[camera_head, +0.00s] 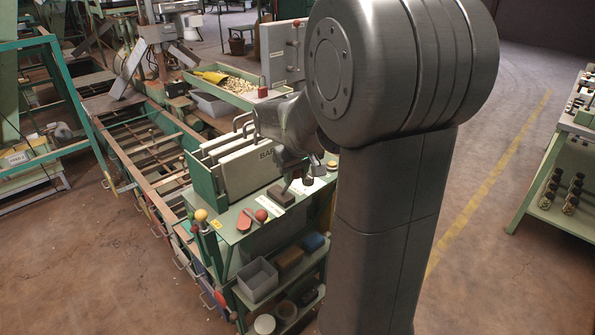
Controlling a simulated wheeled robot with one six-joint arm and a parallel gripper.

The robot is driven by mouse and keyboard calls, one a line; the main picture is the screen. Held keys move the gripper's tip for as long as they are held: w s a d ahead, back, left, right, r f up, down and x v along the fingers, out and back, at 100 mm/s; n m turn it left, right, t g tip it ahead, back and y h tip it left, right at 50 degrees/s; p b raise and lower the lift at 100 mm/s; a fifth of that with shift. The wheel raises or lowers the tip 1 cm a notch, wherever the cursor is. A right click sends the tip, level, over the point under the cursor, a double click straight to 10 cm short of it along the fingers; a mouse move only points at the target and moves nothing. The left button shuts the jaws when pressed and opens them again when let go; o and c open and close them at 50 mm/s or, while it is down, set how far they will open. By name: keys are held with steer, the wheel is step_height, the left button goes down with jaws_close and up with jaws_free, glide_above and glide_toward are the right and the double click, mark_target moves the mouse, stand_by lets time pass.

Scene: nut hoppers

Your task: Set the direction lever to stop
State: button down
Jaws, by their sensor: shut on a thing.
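A dark box with a short upright stick, which looks like the direction lever (281,194), sits on the green bench top beside white label plates. My gripper (297,182) reaches down from the right to the top of this stick and is shut on it. The contact is small and partly hidden by my wrist. The lever's exact setting and the label text are too small to read.
A red-knobbed handle (261,215) and a yellow knob (201,214) stand at the bench's front. Grey upright plates (235,165) stand behind the lever. A shelf below holds a grey bin (258,279). My arm hides the bench's right side. Open floor (480,270) lies right.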

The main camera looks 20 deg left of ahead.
steer(key=a+r+h+p, duration=0.1)
steer(key=p, duration=0.1)
steer(key=shift+w+r+p, duration=0.15)
steer(key=shift+w+p, duration=0.05)
steer(key=shift+p, duration=0.1)
steer(key=p, duration=0.1)
steer(key=a+h+p, duration=0.1)
steer(key=a+g+p, duration=0.1)
steer(key=p, duration=0.1)
steer(key=shift+w+r+h, duration=0.3)
steer(key=shift+w+h, duration=0.1)
steer(key=shift+w+a+g+h+p, duration=0.3)
steer(key=shift+a+h+p, duration=0.35)
steer(key=shift+p, duration=0.25)
steer(key=shift+w+a+f+p, duration=0.1)
steer(key=shift+w+a+p, duration=0.2)
steer(key=shift+a, duration=0.35)
steer(key=c, duration=1.1)
jaws_free()
steer(key=shift+c, duration=0.2)
